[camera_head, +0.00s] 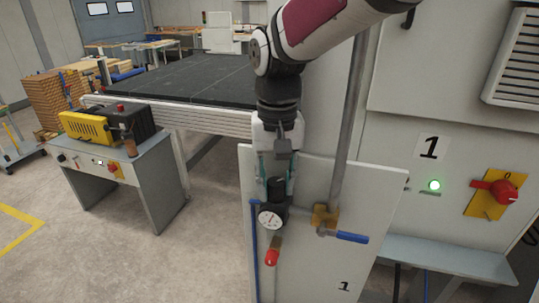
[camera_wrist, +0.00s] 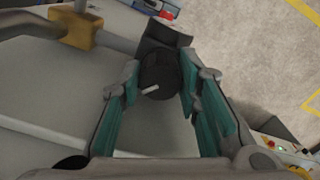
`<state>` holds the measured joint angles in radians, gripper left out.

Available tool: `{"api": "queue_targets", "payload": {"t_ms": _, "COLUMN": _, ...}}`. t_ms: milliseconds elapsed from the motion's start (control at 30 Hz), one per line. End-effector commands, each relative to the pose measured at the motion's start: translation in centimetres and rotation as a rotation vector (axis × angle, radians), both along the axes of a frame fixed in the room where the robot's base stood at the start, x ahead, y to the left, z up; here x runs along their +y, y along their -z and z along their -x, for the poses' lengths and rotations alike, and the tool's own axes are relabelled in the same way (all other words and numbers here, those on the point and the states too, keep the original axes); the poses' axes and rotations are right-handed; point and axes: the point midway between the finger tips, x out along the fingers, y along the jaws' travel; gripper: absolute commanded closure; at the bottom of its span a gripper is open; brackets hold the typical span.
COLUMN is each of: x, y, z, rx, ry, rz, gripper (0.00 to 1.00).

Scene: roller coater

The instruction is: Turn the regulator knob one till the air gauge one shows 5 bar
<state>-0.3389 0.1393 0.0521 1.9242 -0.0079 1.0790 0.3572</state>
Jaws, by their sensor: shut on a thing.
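The regulator knob one (camera_head: 276,185) is black and sits on top of the regulator on the light panel marked 1. In the wrist view the knob (camera_wrist: 158,72) has a white mark on its face. My gripper (camera_head: 276,172) is above it, with its teal-padded fingers on both sides; it also shows in the wrist view (camera_wrist: 158,88). The jaws are shut on the knob. The air gauge one (camera_head: 270,218) is a round white dial just below the knob. Its needle is too small to read.
A blue-handled valve (camera_head: 350,237) on a brass fitting (camera_head: 324,215) is right of the gauge. A red part (camera_head: 271,257) hangs below the gauge. A red and yellow switch (camera_head: 495,192) and a lit green lamp (camera_head: 434,185) are on the machine wall at the right.

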Motion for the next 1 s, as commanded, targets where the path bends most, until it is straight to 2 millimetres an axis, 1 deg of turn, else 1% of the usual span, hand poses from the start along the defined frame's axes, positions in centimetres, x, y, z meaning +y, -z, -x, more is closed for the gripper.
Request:
{"api": "queue_targets", "payload": {"t_ms": 300, "x": 0.00, "y": -0.08, "z": -0.04, "rx": -0.002, "ry": -0.125, "rz": -0.001, "gripper": 0.97}}
{"api": "queue_targets", "payload": {"t_ms": 800, "x": 0.01, "y": -0.07, "z": -0.09, "rx": -0.003, "ry": -0.148, "rz": -0.001, "gripper": 0.97}}
{"api": "queue_targets", "payload": {"t_ms": 833, "x": 0.01, "y": -0.08, "z": -0.09, "rx": -0.003, "ry": -0.148, "rz": -0.001, "gripper": 0.67}}
{"api": "queue_targets", "payload": {"t_ms": 867, "x": 0.01, "y": -0.08, "z": -0.09, "rx": -0.003, "ry": -0.148, "rz": -0.001, "gripper": 0.60}}
{"api": "queue_targets", "payload": {"t_ms": 900, "x": 0.01, "y": -0.07, "z": -0.08, "rx": -0.003, "ry": -0.148, "rz": -0.001, "gripper": 0.51}}
{"api": "queue_targets", "payload": {"t_ms": 933, "x": 0.01, "y": -0.07, "z": -0.08, "rx": -0.003, "ry": -0.148, "rz": -0.001, "gripper": 0.49}}
{"api": "queue_targets", "payload": {"t_ms": 1000, "x": 0.00, "y": -0.06, "z": -0.06, "rx": -0.002, "ry": -0.148, "rz": 0.000, "gripper": 0.49}}
